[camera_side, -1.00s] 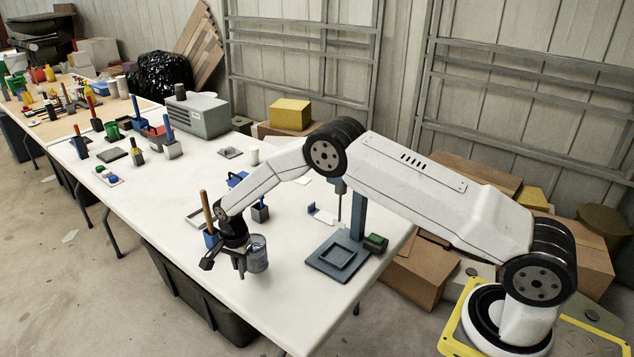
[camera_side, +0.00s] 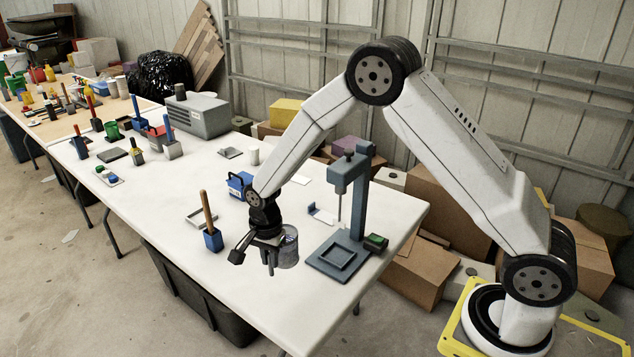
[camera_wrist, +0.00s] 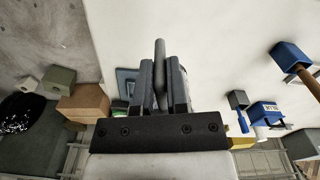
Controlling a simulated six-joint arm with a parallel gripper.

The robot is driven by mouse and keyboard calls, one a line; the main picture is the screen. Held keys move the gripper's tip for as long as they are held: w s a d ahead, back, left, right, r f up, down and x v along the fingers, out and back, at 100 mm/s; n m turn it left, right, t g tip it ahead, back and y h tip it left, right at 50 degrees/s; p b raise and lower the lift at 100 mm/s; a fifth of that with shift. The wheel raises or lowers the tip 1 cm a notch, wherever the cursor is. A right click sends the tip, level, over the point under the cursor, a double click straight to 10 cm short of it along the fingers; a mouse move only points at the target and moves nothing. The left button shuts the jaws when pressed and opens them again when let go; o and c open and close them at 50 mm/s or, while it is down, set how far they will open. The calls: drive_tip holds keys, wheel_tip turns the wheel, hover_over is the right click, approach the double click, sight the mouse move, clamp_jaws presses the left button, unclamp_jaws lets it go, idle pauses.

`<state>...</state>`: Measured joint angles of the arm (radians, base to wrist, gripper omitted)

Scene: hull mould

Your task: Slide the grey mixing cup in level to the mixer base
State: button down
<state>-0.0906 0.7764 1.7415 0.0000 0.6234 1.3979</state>
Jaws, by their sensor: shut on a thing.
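The grey mixing cup (camera_side: 289,247) hangs at my gripper (camera_side: 270,262) in the side view, on the gripper's right side, and looks about upright. My gripper is shut on it. In the wrist view my gripper (camera_wrist: 160,92) shows a narrow grey part of the cup (camera_wrist: 160,66) between its fingers; the rest of the cup is hidden there. The mixer base (camera_side: 322,265), a blue-grey plate with a raised square rim, lies just right of the cup, with a gap between them. I cannot tell the cup's exact height above the table.
The mixer's column and head (camera_side: 348,168) rise behind the base, with a small green-topped box (camera_side: 376,241) beside it. A blue pot with a wooden-handled tool (camera_side: 212,238) stands left of my gripper. The white table (camera_side: 245,300) is clear in front.

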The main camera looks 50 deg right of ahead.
drive_tip(key=shift+s+d+r, duration=0.1)
drive_tip(key=shift+s+r, duration=0.25)
drive_tip(key=shift+s, duration=0.45)
drive_tip(key=shift+s+r, duration=0.35)
drive_tip(key=shift+s, duration=0.4)
wheel_tip(320, 180, down, 9)
drive_tip(key=d+m, duration=0.2)
drive_tip(key=shift+w+m, duration=0.4)
drive_tip(key=shift+d, duration=0.25)
drive_tip(key=shift+d+f, duration=0.2)
drive_tip(key=shift+d, duration=0.75)
drive_tip(key=shift+d+f, duration=0.2)
drive_tip(key=shift+d, duration=0.7)
drive_tip(key=shift+d, duration=0.25)
drive_tip(key=shift+d, duration=1.5)
